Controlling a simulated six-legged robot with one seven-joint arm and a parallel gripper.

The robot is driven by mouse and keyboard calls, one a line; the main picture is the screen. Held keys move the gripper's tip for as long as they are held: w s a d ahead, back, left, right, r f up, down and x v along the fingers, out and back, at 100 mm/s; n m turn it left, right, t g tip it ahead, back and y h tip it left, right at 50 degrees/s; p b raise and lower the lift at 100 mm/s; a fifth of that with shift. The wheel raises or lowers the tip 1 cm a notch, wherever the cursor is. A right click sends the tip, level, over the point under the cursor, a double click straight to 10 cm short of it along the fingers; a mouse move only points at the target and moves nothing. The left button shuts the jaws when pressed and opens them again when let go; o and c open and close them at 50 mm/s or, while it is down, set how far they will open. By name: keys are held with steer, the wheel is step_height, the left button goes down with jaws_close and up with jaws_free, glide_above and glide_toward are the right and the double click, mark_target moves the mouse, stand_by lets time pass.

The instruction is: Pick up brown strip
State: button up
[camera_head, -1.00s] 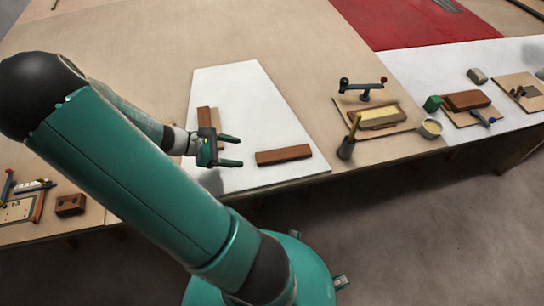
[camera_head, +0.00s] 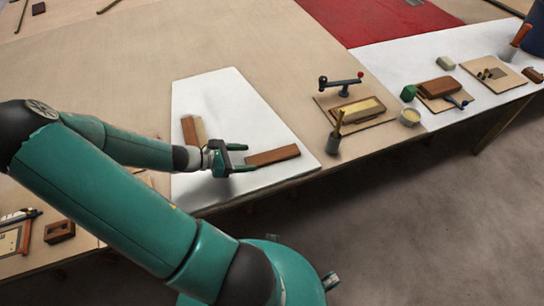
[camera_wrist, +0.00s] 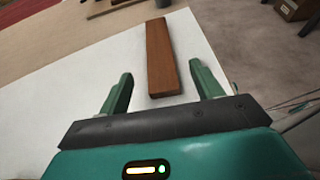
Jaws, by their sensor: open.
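A brown strip (camera_head: 272,155) lies flat near the front edge of the white board (camera_head: 240,95). In the wrist view the brown strip (camera_wrist: 161,60) points away from me, its near end at the gap between the fingertips. My gripper (camera_head: 243,157) is open and empty, just left of the strip's left end. In the wrist view both green fingers of my gripper (camera_wrist: 160,84) show, one on each side of the strip's near end. Whether the fingers are level with the strip is hard to tell.
Another brown strip (camera_head: 188,131) lies beside a pale strip (camera_head: 201,129) at the board's left. Right of the board are a grey cup (camera_head: 333,143) with a yellow tool and a wooden tray (camera_head: 388,117). The table's front edge is close to the strip.

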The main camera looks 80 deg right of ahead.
mark_target(262, 158)
steer(key=x, duration=0.5)
steer(key=shift+s+d+f, duration=0.1)
steer(key=shift+d+f, duration=0.05)
steer(key=shift+f, duration=0.25)
steer(key=shift+c, duration=0.3)
steer(key=c, duration=1.1)
